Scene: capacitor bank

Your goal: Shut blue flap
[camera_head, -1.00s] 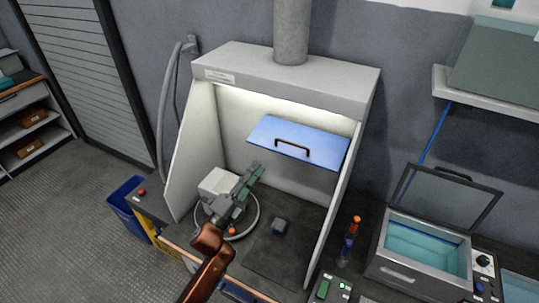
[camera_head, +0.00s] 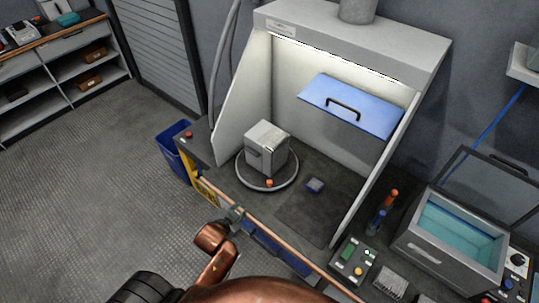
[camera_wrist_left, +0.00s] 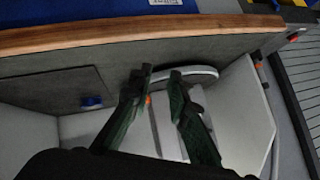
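The blue flap (camera_head: 352,106), with a black bar handle (camera_head: 343,108), hangs raised and tilted under the lit top of the grey hood (camera_head: 350,38). The opening below it is uncovered. My left gripper (camera_head: 238,213) is at the front edge of the bench, in front of and well below the flap, not touching it. In the left wrist view its two green fingers (camera_wrist_left: 161,73) are apart with nothing held between them. The flap cannot be made out in that view. My right gripper is not in view.
Inside the hood, a grey-white box (camera_head: 266,149) stands on a round turntable (camera_head: 268,181) with an orange knob. A button panel (camera_head: 354,258) and an open-lidded tank (camera_head: 455,238) stand at right. Floor at left is clear.

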